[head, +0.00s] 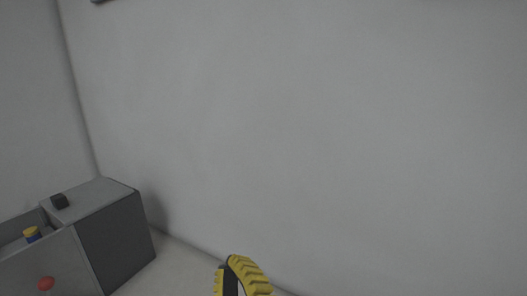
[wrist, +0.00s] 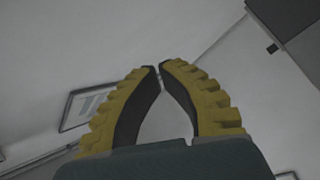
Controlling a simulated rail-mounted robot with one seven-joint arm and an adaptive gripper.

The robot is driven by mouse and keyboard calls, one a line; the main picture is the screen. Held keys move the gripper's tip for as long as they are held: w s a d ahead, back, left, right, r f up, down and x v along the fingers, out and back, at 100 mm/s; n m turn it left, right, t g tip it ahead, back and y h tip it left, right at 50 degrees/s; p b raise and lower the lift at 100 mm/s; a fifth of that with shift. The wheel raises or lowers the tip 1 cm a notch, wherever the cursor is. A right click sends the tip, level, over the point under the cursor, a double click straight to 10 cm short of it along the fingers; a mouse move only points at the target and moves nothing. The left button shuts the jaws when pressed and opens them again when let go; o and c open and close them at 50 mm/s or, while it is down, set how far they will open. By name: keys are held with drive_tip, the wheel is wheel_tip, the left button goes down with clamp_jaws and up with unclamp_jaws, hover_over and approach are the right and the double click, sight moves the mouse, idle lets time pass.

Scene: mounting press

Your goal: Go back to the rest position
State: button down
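My gripper (wrist: 159,70) shows large in the wrist view, with two yellow ribbed fingers lined in black. The fingers curve in and their tips almost meet, with nothing seen between them. In the head view my gripper (head: 237,262) shows at the bottom edge, only in part, in front of the pale wall. It is apart from the grey machine.
A frame (wrist: 84,108) hangs on a wall. The middle is bare wall.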

drive_tip(key=s+d+r+m+t+h, duration=0.2)
drive_tip(key=s+d+r+m+h, duration=0.15)
drive_tip(key=d+m, duration=0.3)
drive_tip(key=s+d+r+m+t+h, duration=0.1)
drive_tip(key=s+d+r+m+h, duration=0.25)
drive_tip(key=d+m+h, duration=0.35)
wheel_tip(320, 180, up, 34)
drive_tip(key=a+m+y+p, duration=0.1)
drive_tip(key=y+p, duration=0.1)
drive_tip(key=p, duration=3.2)
drive_tip(key=shift+s+a+r+p, duration=0.2)
drive_tip(key=shift+s+a+p, duration=0.05)
drive_tip(key=shift+s+p, duration=0.05)
